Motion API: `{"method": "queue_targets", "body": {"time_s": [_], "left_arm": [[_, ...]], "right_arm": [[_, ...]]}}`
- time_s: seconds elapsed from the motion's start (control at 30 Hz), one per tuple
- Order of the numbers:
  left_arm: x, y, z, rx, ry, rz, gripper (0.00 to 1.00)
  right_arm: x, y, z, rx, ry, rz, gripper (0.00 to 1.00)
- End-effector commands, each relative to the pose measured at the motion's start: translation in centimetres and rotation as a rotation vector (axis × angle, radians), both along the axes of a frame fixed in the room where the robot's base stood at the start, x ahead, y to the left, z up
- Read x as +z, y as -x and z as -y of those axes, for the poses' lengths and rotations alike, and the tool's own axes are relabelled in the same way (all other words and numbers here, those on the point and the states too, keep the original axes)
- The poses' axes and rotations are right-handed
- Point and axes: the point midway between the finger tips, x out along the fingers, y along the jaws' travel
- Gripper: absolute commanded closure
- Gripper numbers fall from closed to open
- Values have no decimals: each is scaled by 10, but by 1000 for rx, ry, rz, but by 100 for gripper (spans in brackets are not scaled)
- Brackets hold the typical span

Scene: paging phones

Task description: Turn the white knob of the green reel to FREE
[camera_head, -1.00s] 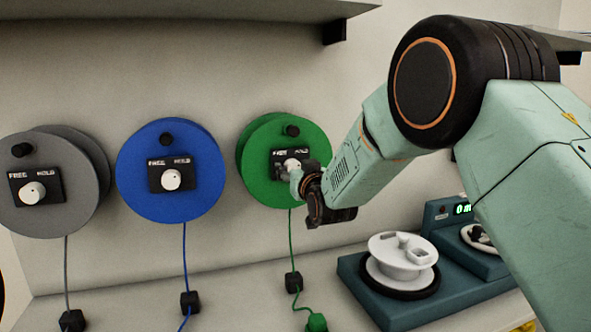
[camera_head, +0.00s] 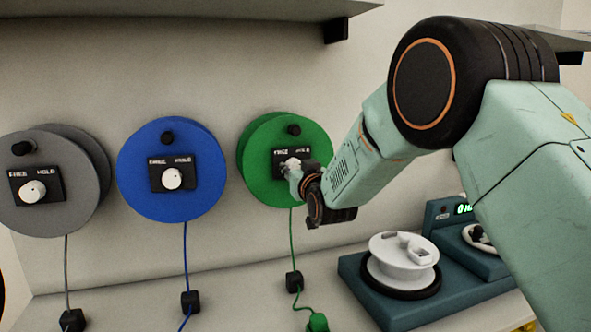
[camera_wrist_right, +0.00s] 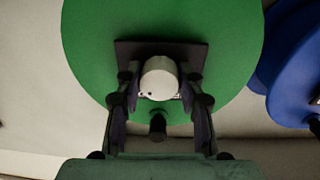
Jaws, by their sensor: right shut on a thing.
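The green reel (camera_head: 260,182) hangs on the wall, rightmost of three reels. Its white knob (camera_head: 292,163) sits on a black plate (camera_head: 279,156) lettered with FREE on the left and HOLD on the right. My right gripper (camera_head: 298,180) is shut on the knob and partly covers it in the head view. In the right wrist view, the white knob (camera_wrist_right: 160,78) stands between the two fingers of my right gripper (camera_wrist_right: 161,88). I cannot tell which word the knob points to. My left gripper is not in view.
A blue reel (camera_head: 140,195) and a grey reel (camera_head: 75,215) hang to the left, each with its own white knob and cord. A teal unit (camera_head: 365,295) with a white spool (camera_head: 403,262) stands at the lower right. A shelf (camera_head: 200,10) juts out above.

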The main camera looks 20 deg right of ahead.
Motion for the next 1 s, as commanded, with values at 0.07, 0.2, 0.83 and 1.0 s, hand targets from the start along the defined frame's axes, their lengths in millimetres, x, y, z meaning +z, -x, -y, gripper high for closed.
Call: {"method": "queue_targets", "body": {"time_s": [0.07,0.2,0.83,1.0], "left_arm": [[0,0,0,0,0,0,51],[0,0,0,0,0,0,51],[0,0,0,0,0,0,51],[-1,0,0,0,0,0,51]], "right_arm": [[2,-1,0,-1,14,5,94],[2,-1,0,-1,71,8,94],[3,-1,1,-3,623,30,94],[4,-1,2,-3,784,35,94]]}}
